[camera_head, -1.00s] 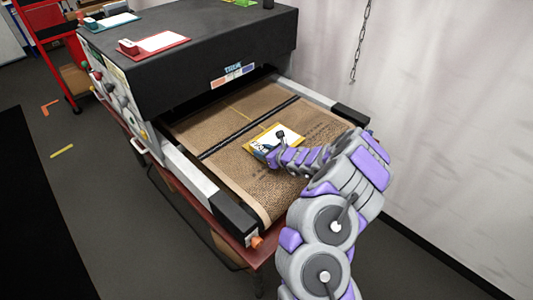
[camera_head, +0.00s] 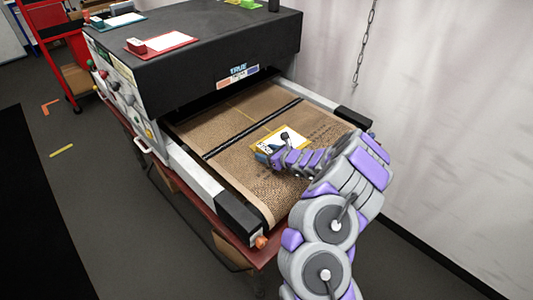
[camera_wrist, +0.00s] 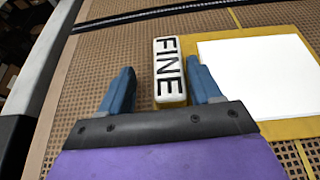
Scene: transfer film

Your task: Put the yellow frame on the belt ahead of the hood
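The yellow frame (camera_head: 297,148) lies flat on the brown mesh belt, in front of the hood's opening. It carries a white sheet, and in the wrist view (camera_wrist: 288,129) a raised block lettered FINE (camera_wrist: 169,72) stands at its left edge. My gripper (camera_head: 262,153) is low over the frame's left edge. In the wrist view its two blue fingers (camera_wrist: 160,80) are apart, one on each side of the block. A gap shows on the left, while the right finger is very close. The black hood (camera_head: 205,45) is behind the frame. My arm hides part of the frame's near side.
A red board (camera_head: 185,42) and a teal board (camera_head: 128,20) lie on the hood, with a green item (camera_head: 245,4) near its back. Pale rails (camera_head: 190,177) border the belt. A white wall and a hanging chain (camera_head: 365,40) are at right. Belt around the frame is clear.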

